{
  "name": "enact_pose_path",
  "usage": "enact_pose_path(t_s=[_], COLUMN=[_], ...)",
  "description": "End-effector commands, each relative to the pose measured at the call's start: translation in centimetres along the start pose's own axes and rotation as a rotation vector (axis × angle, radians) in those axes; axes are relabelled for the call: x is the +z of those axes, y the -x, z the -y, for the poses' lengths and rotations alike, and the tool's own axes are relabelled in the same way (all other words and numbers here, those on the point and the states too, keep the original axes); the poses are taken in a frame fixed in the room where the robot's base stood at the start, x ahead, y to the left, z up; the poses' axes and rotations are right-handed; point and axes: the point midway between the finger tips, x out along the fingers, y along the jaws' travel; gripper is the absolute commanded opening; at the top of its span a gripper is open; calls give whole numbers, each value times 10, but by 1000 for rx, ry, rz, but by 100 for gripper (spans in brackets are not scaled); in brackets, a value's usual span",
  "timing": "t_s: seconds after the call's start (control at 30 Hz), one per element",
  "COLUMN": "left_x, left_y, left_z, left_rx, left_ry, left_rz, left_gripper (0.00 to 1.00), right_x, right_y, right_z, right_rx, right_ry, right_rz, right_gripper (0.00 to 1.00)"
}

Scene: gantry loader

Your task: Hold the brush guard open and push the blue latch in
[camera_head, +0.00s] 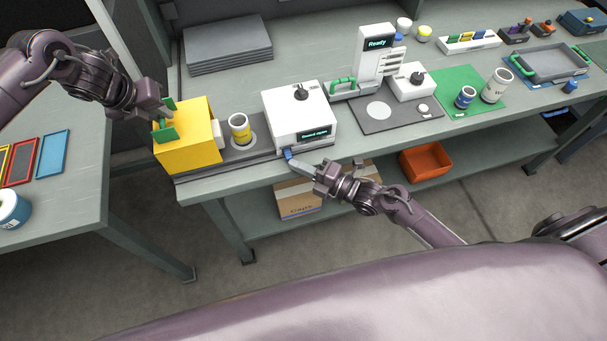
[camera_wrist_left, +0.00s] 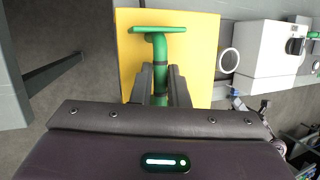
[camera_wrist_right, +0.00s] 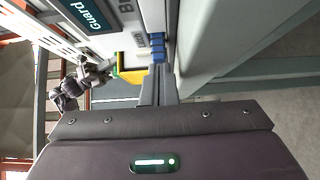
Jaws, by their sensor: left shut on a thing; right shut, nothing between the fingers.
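The yellow brush guard (camera_head: 194,140) stands at the left end of the rail on the bench, apart from the white box (camera_head: 298,112). My left gripper (camera_head: 162,116) is shut on its green handle (camera_wrist_left: 158,36), with the yellow face behind in the left wrist view. The white box's display (camera_head: 314,134) seems to read "Guard open". The blue latch (camera_head: 288,154) sits low on the front of the white box; it also shows in the right wrist view (camera_wrist_right: 158,46). My right gripper (camera_wrist_right: 157,84) is shut and empty, its fingertips at the latch; contact is hard to tell.
A yellow-banded can (camera_head: 239,128) stands on the rail between guard and box. A "Ready" panel (camera_head: 376,46) stands behind, right of the box. A cardboard box (camera_head: 298,202) and an orange bin (camera_head: 426,161) are on the shelf below. A second table (camera_head: 75,215) is at left.

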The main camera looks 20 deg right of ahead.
Motion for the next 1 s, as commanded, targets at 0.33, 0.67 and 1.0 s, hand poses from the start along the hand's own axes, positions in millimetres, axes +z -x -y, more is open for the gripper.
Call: enact_pose_path(t_s=[0.33,0.67,1.0], left_x=[0,0,0], left_y=[2,2,2], left_z=[2,0,0], left_rx=[-3,-1,0], left_ry=[-5,-3,-3], left_rz=[-4,-1,0], left_gripper=[0,0,0], right_x=[-10,-28,-29], right_y=[15,86,128], right_z=[-1,1,0], right_rx=[-1,-4,0], right_ry=[6,2,1], right_rz=[11,2,3], right_gripper=[0,0,0])
